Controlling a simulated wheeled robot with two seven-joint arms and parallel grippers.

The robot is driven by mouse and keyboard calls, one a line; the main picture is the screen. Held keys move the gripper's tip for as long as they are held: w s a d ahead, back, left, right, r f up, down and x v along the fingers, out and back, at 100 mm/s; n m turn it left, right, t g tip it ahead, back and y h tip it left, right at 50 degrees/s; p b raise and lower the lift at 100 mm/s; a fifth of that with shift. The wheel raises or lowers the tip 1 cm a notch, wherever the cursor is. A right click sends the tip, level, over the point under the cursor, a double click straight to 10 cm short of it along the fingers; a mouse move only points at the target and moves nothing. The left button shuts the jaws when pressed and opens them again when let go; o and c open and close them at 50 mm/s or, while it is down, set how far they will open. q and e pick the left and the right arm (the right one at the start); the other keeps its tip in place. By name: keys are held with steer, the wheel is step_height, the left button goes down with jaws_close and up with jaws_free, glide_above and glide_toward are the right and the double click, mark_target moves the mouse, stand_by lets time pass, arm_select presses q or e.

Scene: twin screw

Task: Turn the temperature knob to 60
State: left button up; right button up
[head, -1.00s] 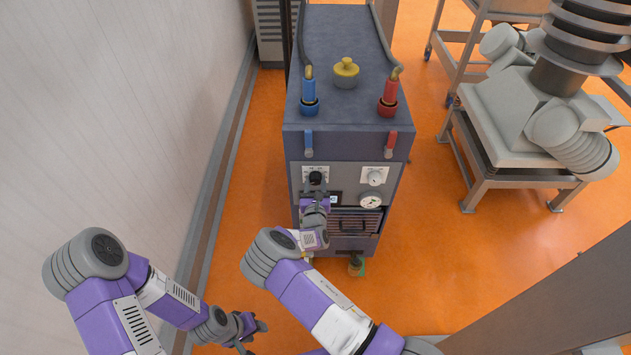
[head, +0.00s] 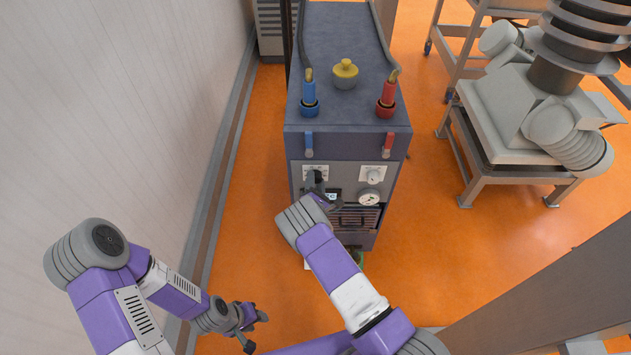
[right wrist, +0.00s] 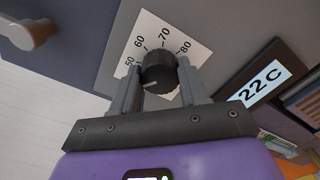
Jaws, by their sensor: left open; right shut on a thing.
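The temperature knob (right wrist: 158,68) is round and black, on a white scale plate (right wrist: 140,28) marked 50, 60, 70 and 80 in the right wrist view. A pale line on the knob points to the lower left, on the 50 side; its exact reading is unclear. My right gripper (right wrist: 159,80) is shut on the knob, one finger on each side. In the head view my right gripper (head: 317,183) is at the front panel's left knob and largely covers it. A display (right wrist: 262,84) beside the knob reads 22 C. My left gripper (head: 252,329) is open and empty, low over the floor.
Blue (head: 309,93) and red (head: 387,93) hose fittings stand on top.

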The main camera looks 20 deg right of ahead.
steer(key=shift+a+m+b, duration=0.1)
steer(key=shift+m+b, duration=4.05)
steer(key=shift+m, duration=3.15)
steer(key=o, duration=1.1)
steer(key=shift+c, duration=0.2)
steer(key=v, duration=0.7)
steer(key=shift+s+p, duration=0.3)
steer(key=shift+p, duration=0.1)
